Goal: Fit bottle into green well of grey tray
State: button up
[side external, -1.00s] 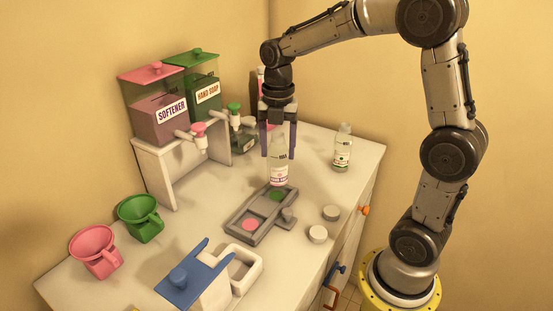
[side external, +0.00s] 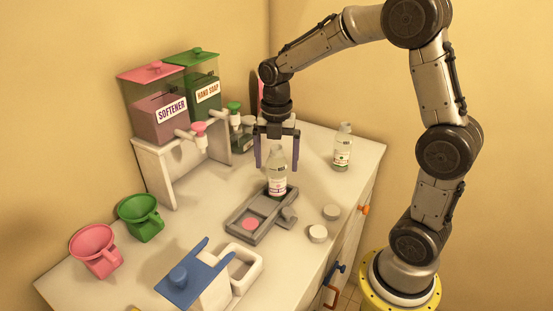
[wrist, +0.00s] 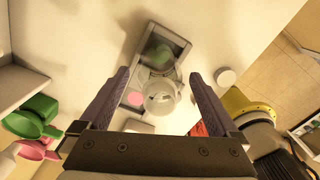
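A clear bottle (side external: 278,184) with a white label stands upright at the far end of the grey tray (side external: 238,226). Its base covers the green well, which is not visible in the side view. I cannot tell whether the base is fully seated in the well. In the wrist view the bottle (wrist: 160,97) is seen from above, over the tray (wrist: 180,42). A pink well (side external: 250,224) shows at the tray's near end. My gripper (side external: 277,164) is around the bottle's upper part. Its fingers are open, with a gap on each side of the bottle in the wrist view (wrist: 160,93).
Two white caps (side external: 318,233) lie right of the tray. Another bottle (side external: 342,148) stands behind right. Softener (side external: 160,113) and hand soap (side external: 203,93) dispensers stand at the left. Pink (side external: 95,250) and green (side external: 140,217) funnel cups and a blue-topped fixture (side external: 186,280) are nearer.

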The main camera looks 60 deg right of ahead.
notch_tip(320, 180, up, 12)
jog(key=f, duration=0.1)
jog(key=s+a+f+m+t, duration=0.1)
jog(key=s+a+m+t, duration=0.1)
jog(key=s+m, duration=0.7)
jog(key=s+a+f+m+t, duration=0.2)
jog(key=s+a+m, duration=0.3)
jog(key=s+m, duration=0.4)
jog(key=m+t, duration=0.1)
jog(key=m, duration=0.3)
jog(key=shift+s+a+t, duration=0.25)
jog(key=shift+s+t, duration=0.05)
jog(key=shift+r, duration=0.1)
